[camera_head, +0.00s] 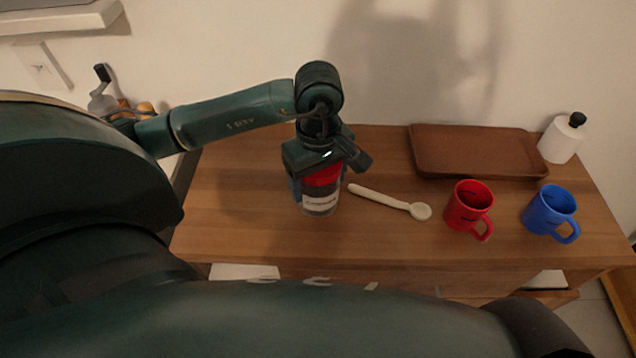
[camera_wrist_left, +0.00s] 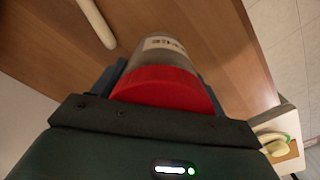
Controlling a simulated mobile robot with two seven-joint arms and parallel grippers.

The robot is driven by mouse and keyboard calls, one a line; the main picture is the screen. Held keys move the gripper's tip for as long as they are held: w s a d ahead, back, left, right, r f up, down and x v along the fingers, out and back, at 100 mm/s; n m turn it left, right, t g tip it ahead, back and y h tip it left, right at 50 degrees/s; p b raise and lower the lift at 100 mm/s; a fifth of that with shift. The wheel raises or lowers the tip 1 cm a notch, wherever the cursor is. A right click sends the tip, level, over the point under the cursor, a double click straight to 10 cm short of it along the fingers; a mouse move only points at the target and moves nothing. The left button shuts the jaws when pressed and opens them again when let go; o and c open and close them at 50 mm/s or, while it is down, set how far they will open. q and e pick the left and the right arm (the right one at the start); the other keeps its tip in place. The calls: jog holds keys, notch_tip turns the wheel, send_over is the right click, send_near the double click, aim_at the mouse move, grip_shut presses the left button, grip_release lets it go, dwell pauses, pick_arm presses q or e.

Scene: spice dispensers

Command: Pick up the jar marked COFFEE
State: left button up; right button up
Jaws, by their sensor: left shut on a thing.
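A jar (camera_head: 320,200) with a red lid and a white label is at the left part of the wooden table; the label's text is too small to read. My left gripper (camera_head: 318,180) comes down over the jar from above and is shut on it around the red lid. In the left wrist view the jar's red lid (camera_wrist_left: 162,86) sits between the fingers, with the label partly showing beyond it. I cannot tell whether the jar's base touches the table. My right gripper is not in view.
A white spoon (camera_head: 392,201) lies just right of the jar. A red mug (camera_head: 468,204) and a blue mug (camera_head: 549,209) stand further right. A brown tray (camera_head: 480,168) and a white bottle (camera_head: 561,140) are at the back. A grinder (camera_head: 103,99) is at far left.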

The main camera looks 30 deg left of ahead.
pick_arm(q)
jog(key=c, duration=0.4)
jog(key=shift+r, duration=0.1)
